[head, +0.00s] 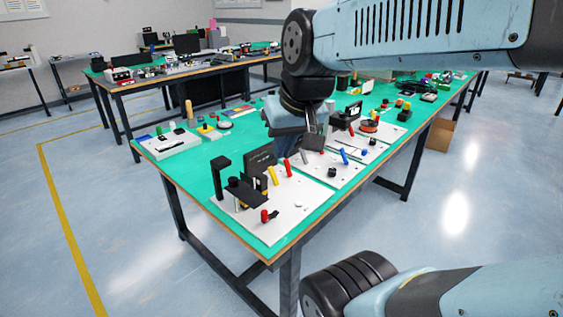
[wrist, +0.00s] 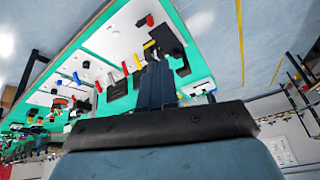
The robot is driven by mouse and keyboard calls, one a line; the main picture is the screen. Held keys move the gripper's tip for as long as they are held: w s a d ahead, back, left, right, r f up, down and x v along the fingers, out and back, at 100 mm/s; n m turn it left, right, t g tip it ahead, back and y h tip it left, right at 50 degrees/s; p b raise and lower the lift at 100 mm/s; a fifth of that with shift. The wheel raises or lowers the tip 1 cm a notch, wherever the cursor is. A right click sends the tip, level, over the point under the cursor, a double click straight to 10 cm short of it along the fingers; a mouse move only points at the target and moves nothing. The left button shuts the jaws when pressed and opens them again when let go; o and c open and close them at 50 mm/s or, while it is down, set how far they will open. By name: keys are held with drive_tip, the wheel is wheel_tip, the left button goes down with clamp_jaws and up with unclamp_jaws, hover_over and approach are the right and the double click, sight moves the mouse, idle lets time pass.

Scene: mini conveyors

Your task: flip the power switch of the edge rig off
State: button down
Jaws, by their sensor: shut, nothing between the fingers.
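The nearest rig (head: 285,222) is a white plate on the green table's near end, by the edge. It carries a black bracket (head: 220,176), a yellow lever (head: 273,175), a red lever (head: 288,168), a dark upright panel and a small red-capped part (head: 265,215) near its front. I cannot tell which part is the power switch or how it is set. My gripper (head: 313,143) hangs above the table, behind this plate, shut and empty. In the wrist view, its fingers (wrist: 155,72) are together, and the white plate (wrist: 118,40) lies beyond them, apart from the tips.
More white plates continue along the table, one with a blue lever (head: 344,156) and another with an orange-red disc (head: 369,126). A white tray (head: 170,146) stands at the left edge. A second cluttered table (head: 130,85) stands behind. The floor in front is clear.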

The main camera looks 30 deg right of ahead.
drive_tip(key=w+f+m+g+y, duration=0.2)
drive_tip(key=w+f+m+y, duration=0.3)
drive_tip(key=w+f+m, duration=0.25)
drive_tip(key=m+t, duration=1)
drive_tip(key=m, duration=1.4)
approach(289, 164)
drive_tip(key=shift+h, duration=0.4)
drive_tip(key=x, duration=0.3)
drive_tip(key=a+x, duration=0.1)
drive_tip(key=x, duration=0.2)
drive_tip(key=shift+w+r, duration=0.1)
drive_tip(key=shift+w, duration=0.15)
drive_tip(key=shift+d, duration=0.1)
